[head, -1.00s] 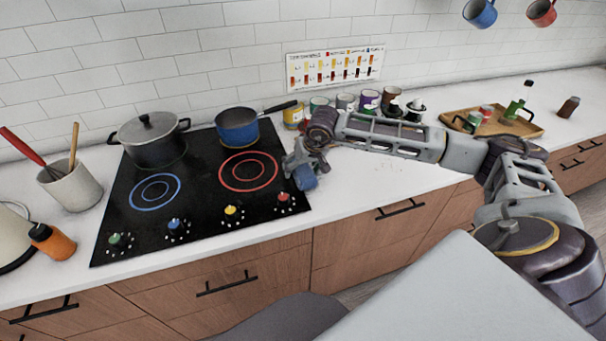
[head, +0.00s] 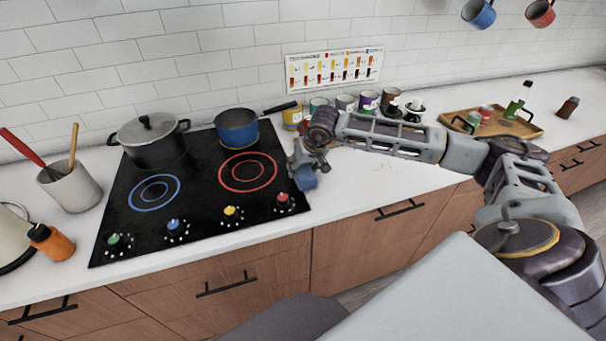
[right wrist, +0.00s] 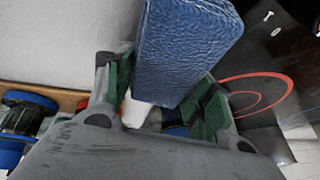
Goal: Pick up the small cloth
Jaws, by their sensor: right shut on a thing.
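The small blue cloth (head: 305,178) is by the right edge of the cooktop, at the end of my right gripper (head: 301,166). In the right wrist view the cloth (right wrist: 185,45) is a folded, textured blue block. It sits between the green-padded fingers of my right gripper (right wrist: 160,98), which is shut on it. The fingers hide its lower end. I cannot tell whether the cloth still touches the counter. My left gripper is out of view.
The black cooktop (head: 195,218) holds a dark lidded pot (head: 152,143) and a blue saucepan (head: 237,128). Several cans (head: 345,102) stand against the wall behind my right arm. A wooden tray (head: 452,118) is farther right. The counter front (head: 370,185) is clear.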

